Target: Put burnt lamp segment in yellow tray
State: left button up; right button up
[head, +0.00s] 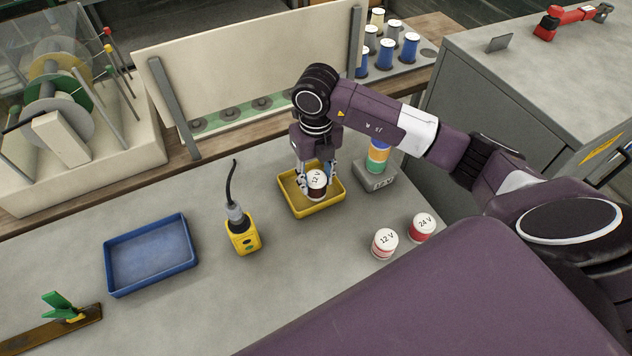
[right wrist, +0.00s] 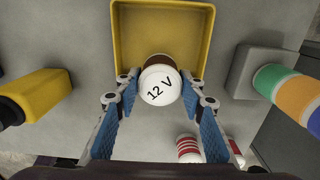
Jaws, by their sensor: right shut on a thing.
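The burnt lamp segment (head: 316,187) has a dark brown band and a white top marked 12 V; it also shows in the right wrist view (right wrist: 160,86). My right gripper (head: 317,182) is shut on it, one blue-padded finger on each side. It holds the segment upright over the front part of the yellow tray (head: 318,208). In the right wrist view the segment overlaps the tray's near wall (right wrist: 128,45). Its underside is hidden, so I cannot tell whether it touches the tray floor. The rest of the tray looks empty. My left gripper is out of view.
A lamp stack (head: 378,158) on a grey base (head: 372,182) stands close right of the tray. Two red-banded segments, 12 V (head: 385,243) and 24 V (head: 423,227), stand nearer. A yellow tester (head: 242,232) and an empty blue tray (head: 150,256) are left.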

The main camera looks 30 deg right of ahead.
notch_tip(320, 180, down, 2)
jog(key=shift+f, duration=0.35)
jog(key=o, duration=0.7)
jog(key=shift+f, duration=0.15)
jog(key=o, duration=0.4)
jog(key=shift+o, duration=0.2)
